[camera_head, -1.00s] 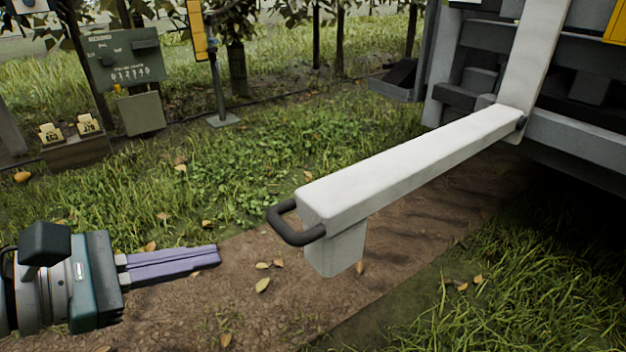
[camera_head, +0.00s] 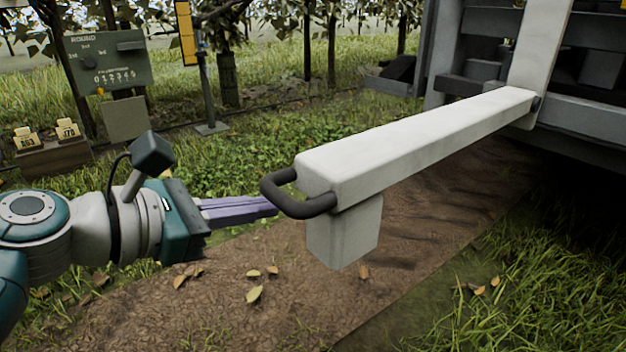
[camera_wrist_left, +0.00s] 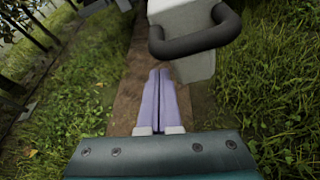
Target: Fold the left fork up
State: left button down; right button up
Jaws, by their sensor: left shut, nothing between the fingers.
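The fork (camera_head: 430,137) is a long pale grey beam that reaches out level from the machine at the right. A dark handle loop (camera_head: 292,200) sits at its near end, and a short block (camera_head: 343,232) hangs under that end. My left gripper (camera_head: 272,207) comes in from the left with its purple fingers shut and empty. Its tips are close beside the handle in the head view; whether they touch is unclear. In the left wrist view the fingers (camera_wrist_left: 161,78) point ahead, with the handle (camera_wrist_left: 195,42) above and to the right of the tips. My right gripper is not in view.
The grey machine frame (camera_head: 590,130) stands at the right behind the fork. A green board (camera_head: 108,62), a post with a yellow panel (camera_head: 186,33) and a wooden crate (camera_head: 48,160) stand at the back left. A dirt path with grass on both sides lies below.

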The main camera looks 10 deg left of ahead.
pick_arm(q)
jog(key=shift+s+d+r, duration=0.1)
jog(key=shift+s+r, duration=0.05)
jog(key=shift+r, duration=0.35)
jog(key=shift+s+d+r, duration=0.1)
jog(key=shift+r, duration=0.4)
